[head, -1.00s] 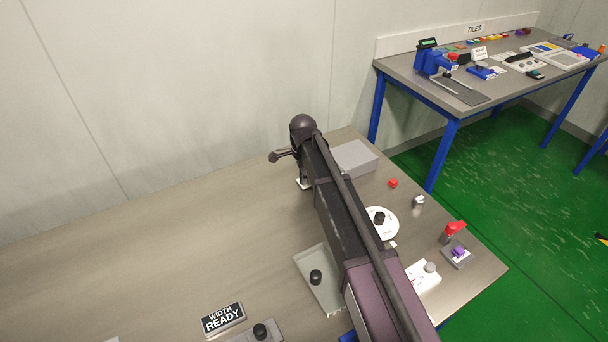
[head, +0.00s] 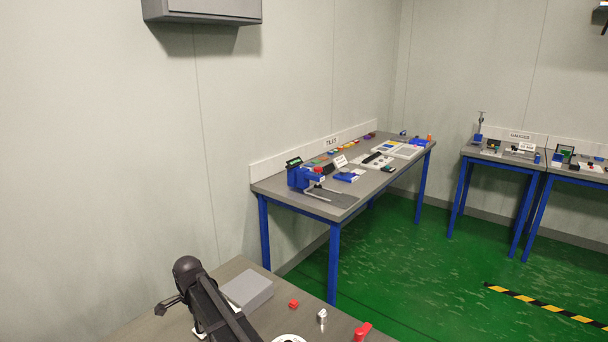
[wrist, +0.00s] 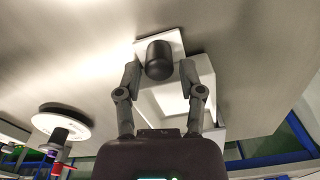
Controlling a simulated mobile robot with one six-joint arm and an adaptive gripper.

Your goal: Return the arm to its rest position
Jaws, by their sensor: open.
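My arm (head: 215,310) shows at the lower left of the head view, over the near table; its lower part is cut off by the frame. My gripper (wrist: 159,74) is open in the wrist view, one finger on each side of a black knob (wrist: 158,58). The knob stands on a white square plate (wrist: 141,47). I cannot tell whether the fingers touch it.
A grey box (head: 247,289), a red knob (head: 293,304) and a small metal piece (head: 322,316) stand right of my arm. A white disc (wrist: 45,122) is at left in the wrist view.

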